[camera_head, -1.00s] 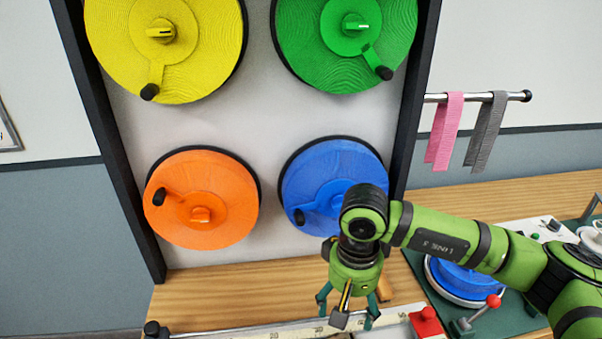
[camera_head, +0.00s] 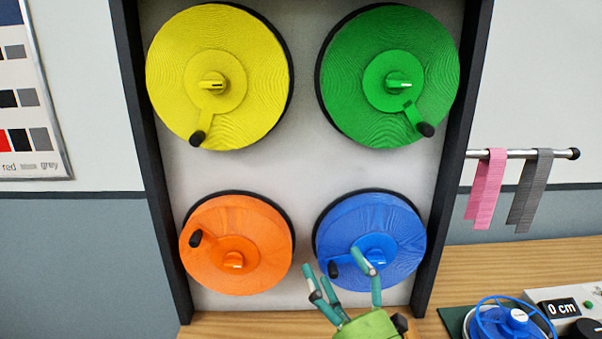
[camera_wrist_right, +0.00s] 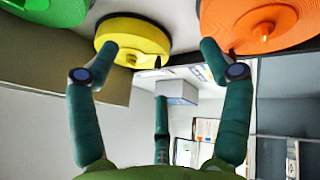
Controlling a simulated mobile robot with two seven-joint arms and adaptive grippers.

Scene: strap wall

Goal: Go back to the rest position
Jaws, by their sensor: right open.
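My right gripper (camera_head: 345,290) is at the bottom centre of the head view, with its teal fingers pointing up in front of the lower edge of the blue reel (camera_head: 400,235). In the right wrist view its fingers (camera_wrist_right: 160,95) are spread apart with nothing between them. The rest of the right arm is hidden below the head view. My left gripper is not in view. The yellow reel (camera_head: 255,110), green reel (camera_head: 440,85) and orange reel (camera_head: 265,250) hang on the wall panel (camera_head: 305,130), each with a black-knobbed crank.
A rail at right holds a pink strap (camera_head: 485,190) and a grey strap (camera_head: 530,190). On the wooden counter (camera_head: 470,275), a blue wheel (camera_head: 490,325) stands beside a device reading 0 cm (camera_head: 563,308). A chart (camera_head: 30,100) hangs at far left.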

